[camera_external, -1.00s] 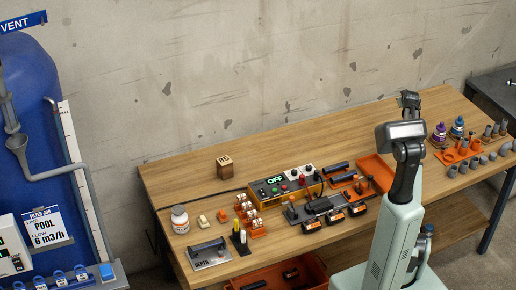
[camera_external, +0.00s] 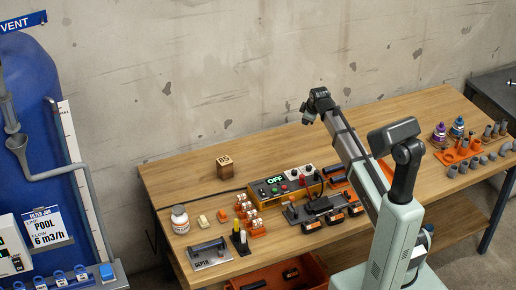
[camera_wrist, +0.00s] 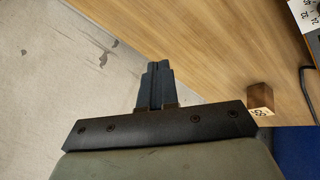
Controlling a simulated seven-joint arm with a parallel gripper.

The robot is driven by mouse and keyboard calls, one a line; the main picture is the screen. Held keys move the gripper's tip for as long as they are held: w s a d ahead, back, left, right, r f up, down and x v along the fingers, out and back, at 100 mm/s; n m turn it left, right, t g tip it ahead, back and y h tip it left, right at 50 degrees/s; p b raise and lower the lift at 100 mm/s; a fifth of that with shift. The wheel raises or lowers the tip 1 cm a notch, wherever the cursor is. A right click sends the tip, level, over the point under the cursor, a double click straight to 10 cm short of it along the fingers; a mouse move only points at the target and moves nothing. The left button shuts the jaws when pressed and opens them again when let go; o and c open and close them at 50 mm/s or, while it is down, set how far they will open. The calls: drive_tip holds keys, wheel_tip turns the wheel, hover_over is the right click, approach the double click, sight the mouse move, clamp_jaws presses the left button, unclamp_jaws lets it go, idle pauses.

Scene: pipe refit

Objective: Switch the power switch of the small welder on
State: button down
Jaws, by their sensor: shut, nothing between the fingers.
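The small welder (camera_external: 268,191) is a yellow and dark box on the bench, with a green display reading OFF, dials on top and small coloured controls on its front. Which control is its power switch is too small to tell. My gripper (camera_external: 306,120) is above the back of the bench, up and to the right of the welder and clear of it. In the wrist view my gripper (camera_wrist: 158,68) is shut and empty, with bare wood and the wall beyond it. A white dial plate shows at the top right corner of the wrist view.
A wooden block marked 85 (camera_external: 224,169) stands left of the welder; it also shows in the wrist view (camera_wrist: 260,96). Orange holders and dark parts (camera_external: 322,209) crowd the welder's front and right. A white jar (camera_external: 180,219) stands at left. The back strip of the bench is clear.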

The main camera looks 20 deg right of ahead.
drive_tip(key=s+a+r+n+g, duration=0.15)
drive_tip(key=s+a+n, duration=0.4)
drive_tip(key=a, duration=0.95)
drive_tip(key=n+g, duration=0.3)
approach(261, 190)
drive_tip(key=f, duration=0.6)
drive_tip(key=shift+w+d+f, duration=0.25)
drive_tip(key=shift+w, duration=0.05)
drive_tip(key=shift+f, duration=0.15)
